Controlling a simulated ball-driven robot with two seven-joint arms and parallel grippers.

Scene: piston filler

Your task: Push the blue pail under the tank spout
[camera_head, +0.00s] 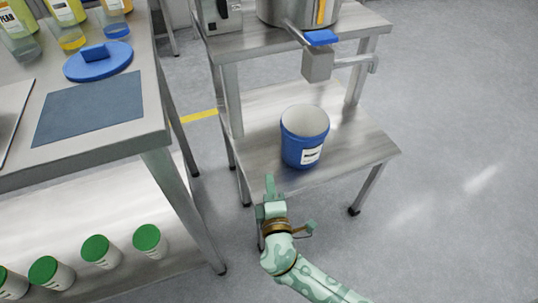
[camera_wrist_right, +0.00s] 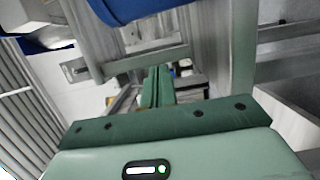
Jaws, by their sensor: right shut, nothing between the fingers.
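The blue pail (camera_head: 292,152), with a white inside and a white label, stands upright on the lower shelf (camera_head: 350,155) of the steel stand. It appears empty and sits near the shelf's front edge. The tank (camera_head: 290,12) is on the upper shelf, with a grey spout block (camera_head: 317,66) and blue handle (camera_head: 321,38). The spout appears above and farther back than the pail. My right gripper (camera_head: 270,182) is shut and empty, at the shelf's front edge left of the pail. In the right wrist view its fingers (camera_wrist_right: 157,88) are together, with the pail (camera_wrist_right: 130,8) at the top. My left gripper is not in view.
A steel table (camera_head: 150,120) stands at left with a blue lid (camera_head: 97,64), a dark mat (camera_head: 90,107) and bottles. Several green-capped jars (camera_head: 148,240) are on its lower shelf. Stand legs (camera_head: 232,100) flank the shelf. Floor at right is clear.

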